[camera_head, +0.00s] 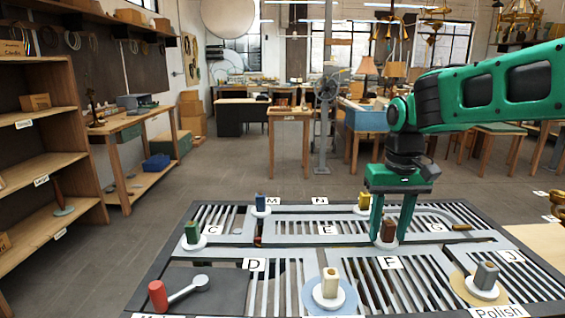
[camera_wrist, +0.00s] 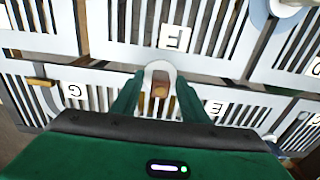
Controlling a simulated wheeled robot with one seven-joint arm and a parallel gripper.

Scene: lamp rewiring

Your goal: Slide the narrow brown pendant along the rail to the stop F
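The narrow brown pendant (camera_head: 388,230) stands upright on a white disc on the rail board (camera_head: 305,238), between labels E and G. In the wrist view the brown pendant (camera_wrist: 160,90) is seen from above. My gripper (camera_head: 392,236) points down with one finger on each side of the pendant. In the wrist view my gripper (camera_wrist: 160,75) is open, with gaps between the fingers and the brown block.
Other pendants stand on the board: green (camera_head: 192,232), blue (camera_head: 260,203), yellow (camera_head: 364,200), cream (camera_head: 330,282) and grey (camera_head: 486,276). A red-ended lever (camera_head: 158,294) lies at the front left. A small brass piece (camera_head: 462,227) lies near G.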

